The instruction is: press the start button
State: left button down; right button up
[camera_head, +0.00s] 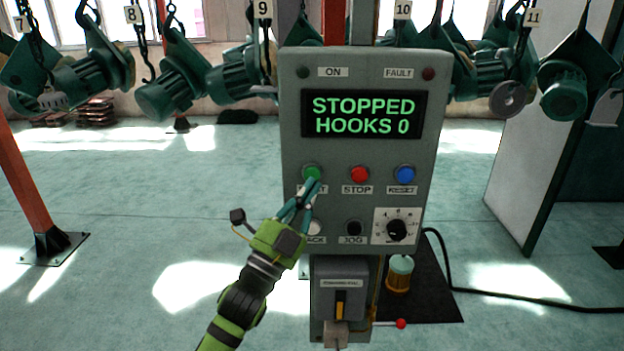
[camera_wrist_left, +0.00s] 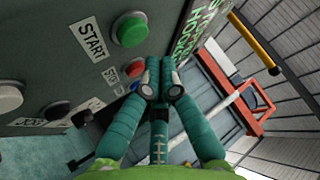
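The green start button (camera_head: 312,173) is at the left of the upper button row on the grey control panel (camera_head: 292,120). In the left wrist view the button (camera_wrist_left: 130,30) shows beside its START label (camera_wrist_left: 92,40). My left gripper (camera_head: 314,184) overlaps the label just below the button in the head view. Its fingertips (camera_wrist_left: 161,84) are together, with nothing between them, and appear apart from the button in the wrist view. The display (camera_head: 361,115) reads STOPPED HOOKS 0. My right gripper is not in view.
The red stop button (camera_head: 359,175) and blue reset button (camera_head: 405,175) are to the right. A white button (camera_head: 314,227), black jog button (camera_head: 353,228) and dial (camera_head: 396,229) sit below. Green hoists (camera_head: 86,80) hang behind. A black cable (camera_head: 530,300) crosses the floor.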

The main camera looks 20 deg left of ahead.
pick_arm(q)
jog(key=shift+w+a, duration=0.15)
jog(key=shift+w, duration=0.4)
dwell(1.1)
jog(key=shift+w+a, duration=0.1)
jog(key=shift+w, duration=0.3)
